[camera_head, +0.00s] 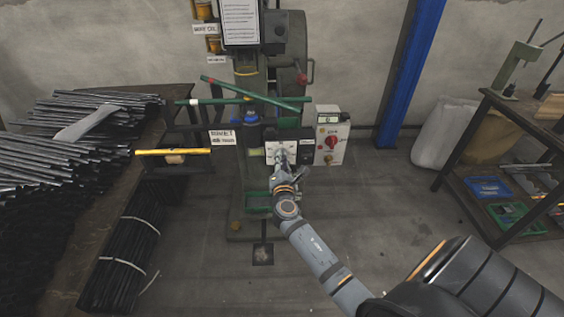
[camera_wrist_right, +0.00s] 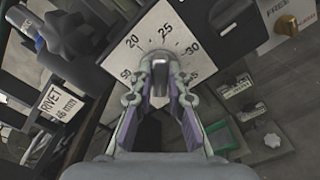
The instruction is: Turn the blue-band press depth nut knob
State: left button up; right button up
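The press (camera_head: 247,85) stands at the back wall, with a blue part (camera_head: 245,118) on its column. A white dial plate (camera_wrist_right: 197,62) on it carries numbers including 20, 25 and 30; in the head view the plate (camera_head: 273,148) is partly behind my right gripper (camera_head: 284,160). A dark depth knob (camera_wrist_right: 160,84) sits at the dial's middle, with a light pointer mark. In the right wrist view the fingers of my right gripper (camera_wrist_right: 161,66) lie on both sides of the knob and look closed on it. My left gripper is not in view.
A red-knobbed control box (camera_head: 331,138) stands right of the dial. Dark tubes (camera_head: 50,130) cover the left bench.

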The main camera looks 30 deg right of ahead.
jog(key=o, duration=0.4)
jog(key=v, duration=1.2)
jog(key=shift+s, duration=0.1)
jog(key=shift+d, duration=0.1)
